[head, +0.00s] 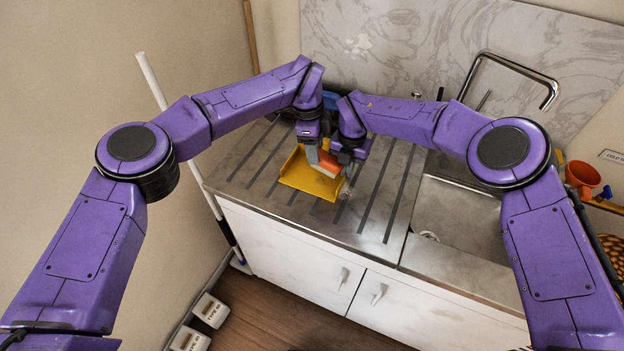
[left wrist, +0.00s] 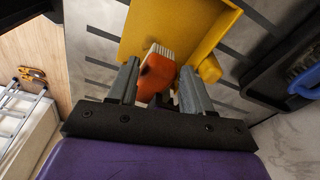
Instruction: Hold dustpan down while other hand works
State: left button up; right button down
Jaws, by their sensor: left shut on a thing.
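A yellow dustpan (head: 297,172) lies on the ribbed metal drainboard. In the left wrist view, the dustpan (left wrist: 165,22) and its short round handle (left wrist: 208,68) show just beyond my fingers, with the handle outside the right-hand finger. My left gripper (head: 314,158) is over the dustpan. In the left wrist view, my left gripper (left wrist: 158,82) is shut on an orange brush (left wrist: 155,78) with pale bristles that point at the pan. The orange brush (head: 328,163) also shows in the head view. My right gripper (head: 345,165) is close beside the brush and dustpan; its fingers are largely hidden.
A sink (head: 455,215) with a curved tap (head: 515,70) is to the right. White cabinets (head: 290,250) stand below the counter. A dark rack with a blue-handled brush (left wrist: 305,82) is at the back. A white pole (head: 180,125) leans at the left. Drainboard in front is clear.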

pick_arm(q)
jog(key=shift+s, duration=1.1)
grip_shut()
jog(key=shift+w+a, duration=0.25)
jog(key=shift+w, duration=0.25)
jog(key=shift+w+a, duration=0.2)
jog(key=shift+w, duration=0.3)
pick_arm(e)
jog(key=shift+a, duration=0.1)
jog(key=shift+f, duration=0.1)
pick_arm(q)
jog(key=shift+s+d+r, duration=0.1)
jog(key=shift+s+r, duration=0.1)
jog(key=s+a+r, duration=0.1)
jog(key=s+a, duration=0.7)
jog(key=a, duration=0.4)
jog(key=shift+s+r, duration=0.3)
jog(key=shift+r, duration=0.05)
pick_arm(e)
jog(key=shift+w, duration=0.1)
dwell(1.6)
pick_arm(q)
jog(key=shift+r, duration=0.1)
